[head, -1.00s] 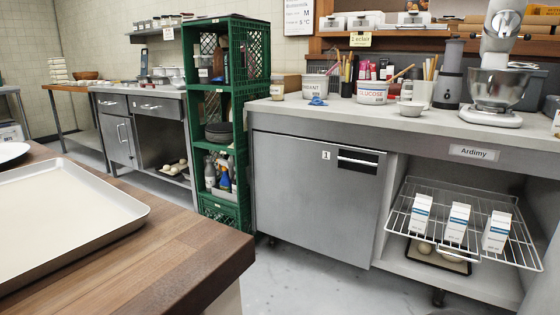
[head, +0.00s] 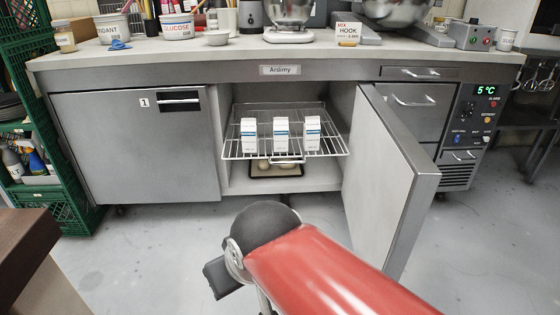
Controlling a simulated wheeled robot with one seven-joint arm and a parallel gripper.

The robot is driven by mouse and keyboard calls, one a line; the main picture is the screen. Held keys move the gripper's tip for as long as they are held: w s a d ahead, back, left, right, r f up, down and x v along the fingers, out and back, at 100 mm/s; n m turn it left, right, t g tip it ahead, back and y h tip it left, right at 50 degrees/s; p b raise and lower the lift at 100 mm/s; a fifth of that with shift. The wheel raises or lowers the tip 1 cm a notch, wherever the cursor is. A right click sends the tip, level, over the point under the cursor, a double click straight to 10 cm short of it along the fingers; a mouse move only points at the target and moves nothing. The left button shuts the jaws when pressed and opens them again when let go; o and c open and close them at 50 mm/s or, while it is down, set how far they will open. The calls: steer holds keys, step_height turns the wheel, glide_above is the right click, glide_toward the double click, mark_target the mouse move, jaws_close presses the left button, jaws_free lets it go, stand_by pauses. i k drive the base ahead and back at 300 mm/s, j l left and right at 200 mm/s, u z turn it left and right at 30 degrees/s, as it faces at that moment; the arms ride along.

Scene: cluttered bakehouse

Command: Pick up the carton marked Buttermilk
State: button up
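Three white cartons with a blue band stand upright in a row on a pulled-out wire rack in the open fridge: a left carton (head: 249,134), a middle carton (head: 281,133) and a right carton (head: 312,132). Their lettering is too small to read, so I cannot tell which is Buttermilk. The wire rack (head: 262,107) sticks out past the fridge front. My red arm fills the lower middle of the head view, in front of the fridge and well short of the cartons. My gripper's fingers are not seen.
The open fridge door (head: 395,185) juts out right of the rack. A dark tray (head: 262,174) with pale rounds lies below the rack. A closed door marked 1 (head: 135,150) is at left. A wooden table corner (head: 25,255) is at lower left. Floor in front is clear.

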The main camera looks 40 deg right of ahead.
mark_target(312, 125)
steer(key=i+l+z, duration=0.1)
steer(key=z, duration=0.25)
steer(key=i+z, duration=0.45)
steer(key=z, duration=0.25)
